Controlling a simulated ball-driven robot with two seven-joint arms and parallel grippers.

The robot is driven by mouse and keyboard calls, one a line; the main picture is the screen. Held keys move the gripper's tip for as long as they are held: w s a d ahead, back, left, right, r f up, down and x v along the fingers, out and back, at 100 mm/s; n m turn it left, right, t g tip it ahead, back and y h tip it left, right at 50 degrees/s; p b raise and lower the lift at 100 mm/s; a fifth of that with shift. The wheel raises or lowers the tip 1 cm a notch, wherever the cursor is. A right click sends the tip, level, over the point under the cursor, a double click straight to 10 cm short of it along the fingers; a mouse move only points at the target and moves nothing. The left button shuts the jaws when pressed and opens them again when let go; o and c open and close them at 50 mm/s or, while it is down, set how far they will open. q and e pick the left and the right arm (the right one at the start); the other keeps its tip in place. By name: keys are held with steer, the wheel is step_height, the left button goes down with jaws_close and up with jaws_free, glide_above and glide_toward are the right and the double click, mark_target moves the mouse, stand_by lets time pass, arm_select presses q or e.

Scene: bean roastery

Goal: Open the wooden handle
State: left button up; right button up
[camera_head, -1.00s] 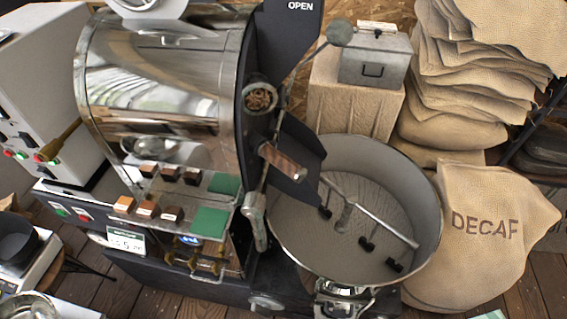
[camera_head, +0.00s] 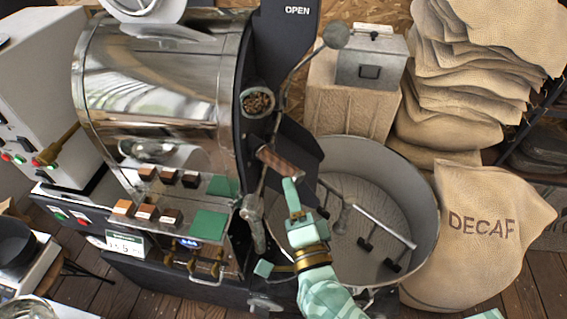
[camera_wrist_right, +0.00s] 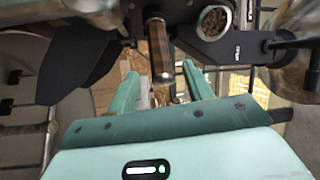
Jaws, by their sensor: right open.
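The wooden handle (camera_head: 281,163) is a short brown grip with a metal end, on the dark front plate of the steel roaster (camera_head: 155,85). In the right wrist view the handle (camera_wrist_right: 159,48) points toward me, its end showing between the two fingers. My right gripper (camera_head: 291,187) is open, just below the handle in the head view. In the wrist view its teal fingers (camera_wrist_right: 161,80) stand apart on either side, with no clear contact. My left gripper is not in view.
The round cooling tray (camera_head: 428,225) with its stirrer arm lies to the right of the handle. A decaf sack (camera_head: 485,245) and stacked sacks (camera_head: 460,95) stand further right. A metal lever with a ball knob (camera_head: 336,35) rises above the handle. Sample blocks sit left.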

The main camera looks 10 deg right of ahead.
mark_target(283, 167)
steer(key=w, duration=0.5)
steer(key=w+r, duration=0.1)
steer(key=w, duration=0.1)
steer(key=shift+w+a, duration=0.25)
steer(key=shift+a, duration=0.05)
steer(key=shift+c, duration=0.3)
jaws_close()
steer(key=s+d+p, duration=0.3)
steer(key=s+d, duration=0.3)
steer(key=s, duration=0.2)
steer(key=shift+s+d+p, duration=0.15)
steer(key=shift+s+p, duration=0.05)
steer(key=shift+p, duration=0.2)
steer(key=shift+o, duration=0.3)
jaws_free()
